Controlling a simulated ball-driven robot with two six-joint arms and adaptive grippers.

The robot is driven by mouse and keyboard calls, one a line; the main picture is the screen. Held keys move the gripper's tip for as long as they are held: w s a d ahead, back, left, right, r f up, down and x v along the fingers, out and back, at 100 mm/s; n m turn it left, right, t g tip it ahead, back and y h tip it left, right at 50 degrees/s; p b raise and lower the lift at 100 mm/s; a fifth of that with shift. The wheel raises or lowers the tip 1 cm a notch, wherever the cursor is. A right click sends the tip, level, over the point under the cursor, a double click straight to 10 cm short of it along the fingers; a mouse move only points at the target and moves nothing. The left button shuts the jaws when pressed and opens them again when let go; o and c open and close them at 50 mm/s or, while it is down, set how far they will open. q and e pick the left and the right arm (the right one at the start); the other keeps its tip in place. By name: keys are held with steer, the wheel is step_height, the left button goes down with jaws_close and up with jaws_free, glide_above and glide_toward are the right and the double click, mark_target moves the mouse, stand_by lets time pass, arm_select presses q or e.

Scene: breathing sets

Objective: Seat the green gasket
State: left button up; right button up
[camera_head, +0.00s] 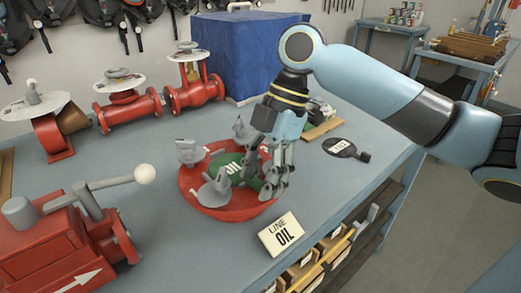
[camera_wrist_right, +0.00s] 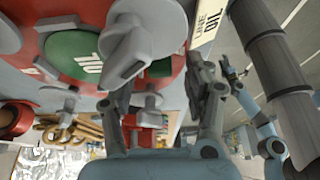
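A green gasket (camera_head: 228,163) with white lettering lies in a round red dish (camera_head: 190,187) on the bench, among several grey lever-like parts (camera_head: 217,188). In the right wrist view the green piece (camera_wrist_right: 62,50) is partly hidden by a grey part (camera_wrist_right: 130,45). My right gripper (camera_head: 277,186) points down at the dish's right side, close to the gasket. Its two fingers (camera_wrist_right: 160,95) are spread, with nothing visibly clamped between them; contact with the gasket is unclear. My left gripper is not in the head view; a small dark jointed end (camera_wrist_right: 234,74) in the wrist view may be it.
A card reading LINE OIL (camera_head: 281,234) stands at the bench's front edge. Red valve bodies (camera_head: 127,108) line the left and back, with a red lever unit (camera_head: 65,245) at front left.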

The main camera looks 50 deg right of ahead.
steer(key=shift+d+r, duration=0.1)
steer(key=v, duration=1.1)
steer(key=shift+r, duration=0.35)
steer(key=shift+d, duration=0.15)
